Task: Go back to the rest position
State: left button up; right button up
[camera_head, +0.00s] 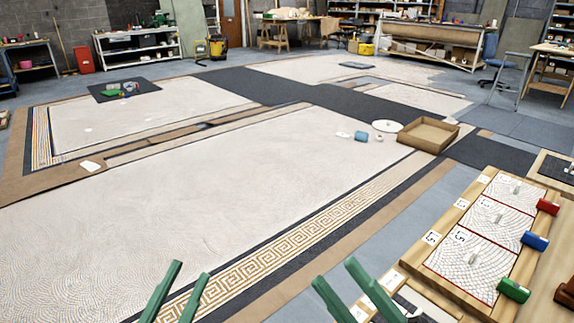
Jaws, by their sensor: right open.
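My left gripper (192,270) shows at the bottom of the head view as two green fingers. They stand apart over the mosaic floor with nothing visible between them. My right gripper (335,271) also shows two green fingers, spread apart and empty, near the meander border. Both sets of fingers are apart from the mosaic panels (488,228) at the right. My gripper bodies are cut off by the lower picture edge.
The wooden frame (440,283) holds numbered panels, with red (547,207), blue (534,241) and green (513,290) pieces along its right side. A cardboard tray (428,136) lies on the floor beyond. The wide pale mosaic (220,190) is mostly clear.

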pick_arm(q)
notch_tip(320, 180, down, 5)
jog(key=w+a+n+g+y+p, duration=0.25)
jog(key=n+g+y+p, duration=0.2)
jog(key=p, duration=0.75)
pick_arm(e)
jog(key=w+d+f+m+t+h, duration=0.15)
jog(key=d+f+m+h, duration=0.25)
jog(key=m+h, duration=0.45)
jog(key=w+d+f+m+g+h, duration=0.1)
jog(key=w+d+f+m+h, duration=0.4)
jog(key=m, duration=0.6)
pick_arm(q)
jog(key=s+f+n+g+y+p, duration=0.2)
jog(key=s+f+g+p, duration=0.6)
jog(key=p, duration=0.4)
notch_tip(320, 180, down, 2)
jog(key=shift+s+a+f+y+p, duration=0.2)
jog(key=shift+s+a+y+p, duration=0.2)
jog(key=shift+s+y, duration=0.1)
pick_arm(e)
jog(key=s+f+m+g+h, duration=0.2)
jog(key=s+f+g+h, duration=0.2)
jog(key=s+f+g, duration=0.3)
jog(key=s+f, duration=0.1)
jog(key=s, duration=0.3)
jog(key=shift+s+d+f, duration=0.3)
jog(key=shift+s+d, duration=0.1)
